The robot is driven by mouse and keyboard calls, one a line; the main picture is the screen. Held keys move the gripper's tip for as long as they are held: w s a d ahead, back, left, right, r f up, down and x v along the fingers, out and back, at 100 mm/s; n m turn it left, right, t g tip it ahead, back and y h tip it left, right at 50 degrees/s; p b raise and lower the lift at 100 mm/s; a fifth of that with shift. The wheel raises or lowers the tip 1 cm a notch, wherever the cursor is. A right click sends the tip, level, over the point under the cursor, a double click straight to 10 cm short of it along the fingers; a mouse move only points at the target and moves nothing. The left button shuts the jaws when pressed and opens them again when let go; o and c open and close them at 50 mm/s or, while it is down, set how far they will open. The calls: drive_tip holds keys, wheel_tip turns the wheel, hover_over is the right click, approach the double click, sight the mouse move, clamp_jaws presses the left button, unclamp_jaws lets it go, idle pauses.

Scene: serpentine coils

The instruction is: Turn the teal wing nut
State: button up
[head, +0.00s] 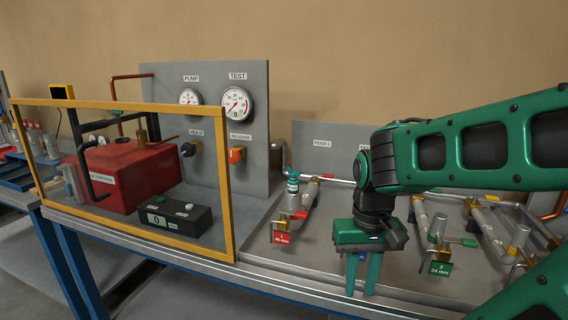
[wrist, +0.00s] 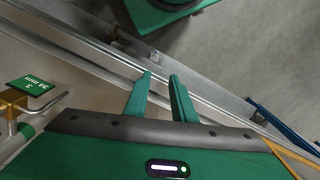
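The teal wing nut (head: 293,174) sits on top of a short upright fitting near the left end of the grey bench tray, above a red tag. My gripper (head: 361,289) points down over the front part of the tray, to the right of the wing nut and apart from it. Its two green fingers are parted with nothing between them, as the wrist view also shows (wrist: 160,77). The wing nut is not in the wrist view.
A yellow-framed clear panel (head: 231,190) stands left of the wing nut, before a red tank (head: 125,174) and a gauge board (head: 258,110). Brass and steel pipe fittings (head: 437,232) with a green tag (head: 439,268) lie right of my gripper. The tray has a raised front edge.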

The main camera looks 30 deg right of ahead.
wheel_tip(320, 180, up, 28)
drive_tip(key=n, duration=1)
hover_over(294, 172)
drive_tip(key=f, duration=1)
drive_tip(key=shift+w+d+f, duration=0.1)
drive_tip(key=shift+w+f, duration=0.25)
drive_tip(key=shift+f, duration=0.05)
clamp_jaws()
